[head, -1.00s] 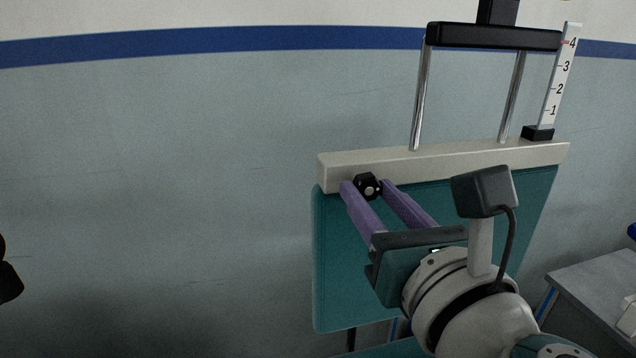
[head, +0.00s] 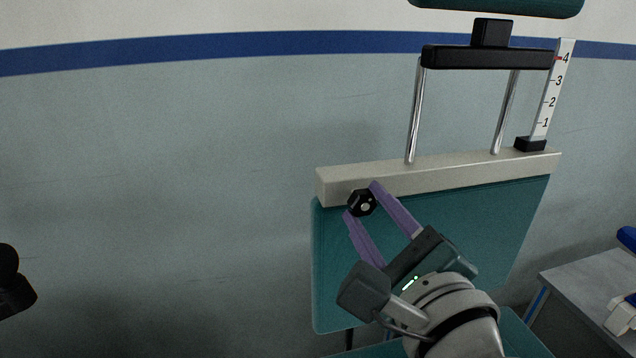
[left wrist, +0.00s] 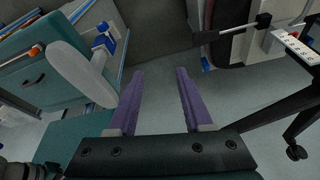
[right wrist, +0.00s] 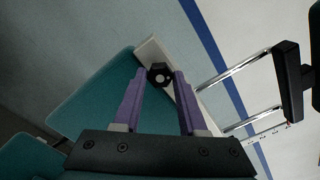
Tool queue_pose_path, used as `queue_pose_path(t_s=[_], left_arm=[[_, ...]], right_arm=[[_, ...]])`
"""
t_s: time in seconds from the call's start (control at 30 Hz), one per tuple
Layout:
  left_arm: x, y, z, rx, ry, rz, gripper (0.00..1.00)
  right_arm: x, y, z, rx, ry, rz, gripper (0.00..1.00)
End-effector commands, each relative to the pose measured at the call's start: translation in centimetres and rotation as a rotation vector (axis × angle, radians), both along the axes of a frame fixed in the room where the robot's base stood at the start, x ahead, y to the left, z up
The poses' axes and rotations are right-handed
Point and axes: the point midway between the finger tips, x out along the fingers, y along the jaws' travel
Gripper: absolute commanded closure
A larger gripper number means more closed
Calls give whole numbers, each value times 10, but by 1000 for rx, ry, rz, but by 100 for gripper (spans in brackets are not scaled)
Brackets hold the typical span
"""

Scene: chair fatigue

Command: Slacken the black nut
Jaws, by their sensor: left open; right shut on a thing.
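The black nut (head: 362,203), with a pale round centre, sits on the cream bar (head: 440,176) across the top of the teal backrest (head: 420,235), near the bar's left end. My right gripper (head: 361,199) is shut on the nut, one purple finger on each side of it. The right wrist view also shows the nut (right wrist: 159,74) between the tips of those fingers. My left gripper (left wrist: 158,72) is open and empty in the left wrist view, its fingers pointing at bare floor, away from the nut.
Two chrome posts (head: 415,112) rise from the cream bar to a black crossbar (head: 487,58). A white numbered scale (head: 553,90) stands at the bar's right end. A grey table (head: 590,290) is at the right.

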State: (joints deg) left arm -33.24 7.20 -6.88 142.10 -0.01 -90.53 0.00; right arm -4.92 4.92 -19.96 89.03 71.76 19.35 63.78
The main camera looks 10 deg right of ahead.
Motion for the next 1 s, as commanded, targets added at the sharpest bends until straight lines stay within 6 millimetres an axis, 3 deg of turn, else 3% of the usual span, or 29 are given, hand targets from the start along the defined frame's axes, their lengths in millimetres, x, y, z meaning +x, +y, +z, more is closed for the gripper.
queue_pose_path(t_s=[1.0], left_arm=[[0, -2, 34, -7, 0, 5, 50]], right_arm=[[0, 0, 3, -964, -34, 0, 100]])
